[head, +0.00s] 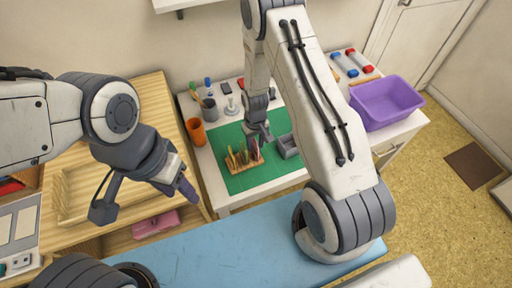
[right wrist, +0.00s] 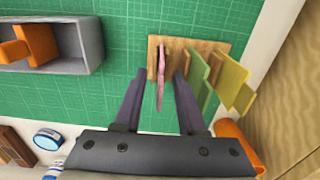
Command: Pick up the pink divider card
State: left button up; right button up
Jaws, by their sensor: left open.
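The pink divider card (right wrist: 161,75) stands on edge in a slotted wooden rack (right wrist: 196,47), seen edge-on in the right wrist view. My right gripper (right wrist: 158,92) is open, with one dark finger on each side of the pink card and a visible gap on both sides. Green (right wrist: 198,78) and yellow (right wrist: 229,80) cards stand in the same rack, to the right of the right finger. In the head view, my right gripper (head: 262,136) is low over the rack (head: 245,163). My left gripper (head: 187,190) hangs empty, away from the rack, near the wooden cabinet.
The rack stands on a green mat (head: 240,182). A grey tray (head: 288,146) is right of it; the wrist view shows orange pieces (right wrist: 35,45) inside. An orange cup (head: 196,131) stands left of the mat. A purple bin (head: 386,104) is at the table's right end.

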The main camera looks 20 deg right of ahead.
grip_shut()
jog(key=shift+r, duration=0.1)
